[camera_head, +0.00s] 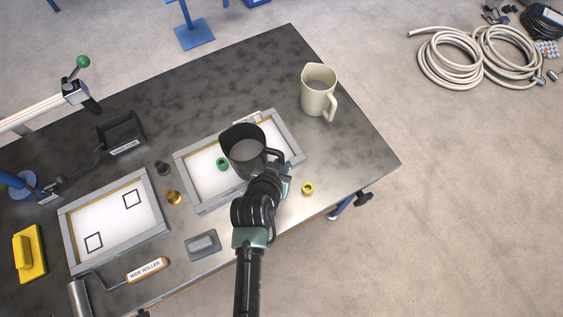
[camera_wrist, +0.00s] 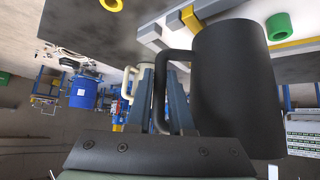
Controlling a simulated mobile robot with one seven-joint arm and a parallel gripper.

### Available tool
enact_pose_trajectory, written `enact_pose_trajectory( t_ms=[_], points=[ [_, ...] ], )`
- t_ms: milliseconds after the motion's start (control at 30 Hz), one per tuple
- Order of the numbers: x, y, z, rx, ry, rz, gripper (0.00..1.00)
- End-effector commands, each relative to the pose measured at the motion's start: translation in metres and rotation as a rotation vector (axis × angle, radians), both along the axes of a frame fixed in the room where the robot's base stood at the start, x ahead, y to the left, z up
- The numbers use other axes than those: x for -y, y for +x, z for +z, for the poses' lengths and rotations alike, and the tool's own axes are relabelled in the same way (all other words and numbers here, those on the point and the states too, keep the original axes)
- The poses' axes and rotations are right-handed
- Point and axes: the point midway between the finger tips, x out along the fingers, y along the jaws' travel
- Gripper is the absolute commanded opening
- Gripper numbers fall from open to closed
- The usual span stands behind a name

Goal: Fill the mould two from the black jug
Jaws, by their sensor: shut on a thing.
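The black jug (camera_head: 236,141) is above the right-hand framed mould (camera_head: 190,181) in the head view, looking roughly upright, with grey inside. My gripper (camera_head: 280,176) is shut on its handle, at the jug's lower right. In the wrist view, the black jug (camera_wrist: 232,90) fills the right, and its handle (camera_wrist: 163,62) passes between the fingers of my gripper (camera_wrist: 162,95). The jug hides part of that mould, whose visible floor is white. Another framed mould (camera_head: 163,225), with two black square outlines, lies to the left. I cannot read which mould is number two.
A cream jug (camera_head: 316,99) stands at the back right. A green ring (camera_head: 222,164) is beside the black jug; a yellow ring (camera_head: 307,188) lies right of my gripper. A grey float (camera_head: 203,245), wide roller (camera_head: 147,269) and yellow float (camera_head: 32,255) lie along the front.

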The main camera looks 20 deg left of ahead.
Motion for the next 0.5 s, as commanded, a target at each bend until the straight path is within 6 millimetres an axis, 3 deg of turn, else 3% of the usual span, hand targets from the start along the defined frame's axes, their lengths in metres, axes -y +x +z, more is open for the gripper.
enact_pose_trajectory(
  t_ms=[500],
  points=[
    [0.008, 0.004, 0.047, 0.043, -0.318, 0.001, 0.0]
  ],
)
